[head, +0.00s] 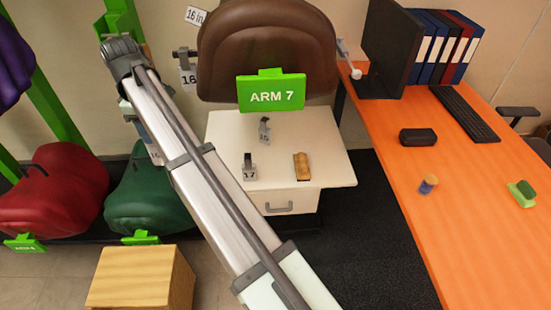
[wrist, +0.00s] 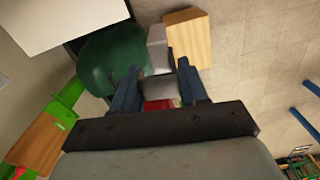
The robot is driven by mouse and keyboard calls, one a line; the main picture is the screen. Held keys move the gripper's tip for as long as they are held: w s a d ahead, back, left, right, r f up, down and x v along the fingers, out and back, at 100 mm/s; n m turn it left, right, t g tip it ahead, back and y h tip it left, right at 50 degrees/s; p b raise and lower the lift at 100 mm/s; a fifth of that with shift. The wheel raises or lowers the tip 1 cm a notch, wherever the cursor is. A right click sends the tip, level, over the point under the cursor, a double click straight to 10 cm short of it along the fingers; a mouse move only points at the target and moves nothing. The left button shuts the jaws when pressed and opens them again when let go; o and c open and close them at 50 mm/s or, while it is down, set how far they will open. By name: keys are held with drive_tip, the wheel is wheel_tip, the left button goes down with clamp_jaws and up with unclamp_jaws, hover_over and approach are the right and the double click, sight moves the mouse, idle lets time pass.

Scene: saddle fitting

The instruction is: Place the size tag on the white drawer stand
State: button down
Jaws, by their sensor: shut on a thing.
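My gripper (wrist: 159,76) is shut on a size tag, whose grey part (wrist: 158,88) shows between the fingers in the wrist view. In the head view my arm hides most of the gripper; a pale tag edge (head: 155,152) shows beside the arm, its number unclear. The white drawer stand (head: 225,128) is right of the arm in the head view, and its pale top (wrist: 60,20) fills the wrist view's upper left. The gripper is left of the stand and apart from it. Two tags stand on its top, one marked 17 (head: 249,173) and another (head: 264,130).
A brown block (head: 302,166) also lies on the stand top. A tag marked 18 (head: 188,78) hangs on the wall. Green (head: 150,200) and red saddles and a wooden box (head: 140,278) are at left.

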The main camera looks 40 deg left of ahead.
drive_tip(key=w+a+f, duration=0.1)
drive_tip(key=w+f, duration=1)
drive_tip(key=f, duration=0.4)
drive_tip(key=w+a+f+n, duration=0.1)
drive_tip(key=w+f, duration=1)
drive_tip(key=f, duration=0.5)
drive_tip(key=shift+w, duration=0.25)
drive_tip(key=c, duration=0.6)
unclamp_jaws()
drive_tip(key=shift+f, duration=0.1)
drive_tip(key=shift+r, duration=2.9)
